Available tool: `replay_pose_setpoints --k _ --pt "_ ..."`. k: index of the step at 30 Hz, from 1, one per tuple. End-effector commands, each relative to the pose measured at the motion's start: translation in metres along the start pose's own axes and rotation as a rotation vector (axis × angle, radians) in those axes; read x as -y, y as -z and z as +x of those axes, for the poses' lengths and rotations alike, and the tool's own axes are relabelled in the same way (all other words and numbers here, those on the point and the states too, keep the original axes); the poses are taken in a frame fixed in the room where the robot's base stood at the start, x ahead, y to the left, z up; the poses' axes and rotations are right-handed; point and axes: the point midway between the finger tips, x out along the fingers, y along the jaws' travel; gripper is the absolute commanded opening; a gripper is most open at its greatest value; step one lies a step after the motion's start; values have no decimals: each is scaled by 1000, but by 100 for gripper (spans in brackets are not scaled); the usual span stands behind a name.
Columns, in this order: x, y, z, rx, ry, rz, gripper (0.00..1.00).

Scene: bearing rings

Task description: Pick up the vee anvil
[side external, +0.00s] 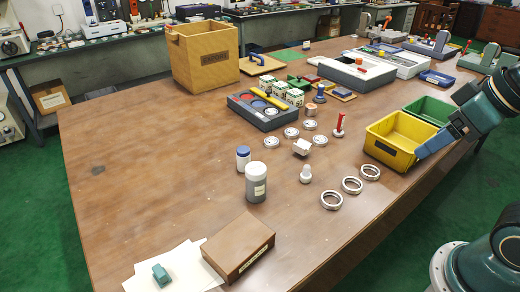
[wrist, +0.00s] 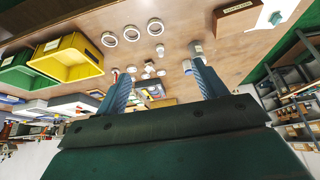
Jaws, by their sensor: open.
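A small pale block that looks like the vee anvil (side external: 301,147) sits on the brown table, among flat silvery discs (side external: 291,132). In the wrist view it seems to be a small pale shape (wrist: 149,67) between the fingers, too small to make out well. My gripper (side external: 432,143) is at the right, by the yellow bin and well away from the block. In the wrist view its two blue fingers (wrist: 162,68) are spread wide with nothing held between them.
A yellow bin (side external: 392,141) and a green bin (side external: 432,109) stand near my gripper. A grey jar (side external: 256,182) stands left.

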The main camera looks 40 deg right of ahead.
Motion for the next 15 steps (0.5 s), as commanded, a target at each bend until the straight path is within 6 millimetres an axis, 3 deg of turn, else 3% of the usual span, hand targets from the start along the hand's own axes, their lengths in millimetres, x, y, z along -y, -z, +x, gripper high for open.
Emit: replay_pose_setpoints --k 8,15 --pt "0 6 0 5 -1 16 71" --pt "-3 34 0 40 -8 105 71"
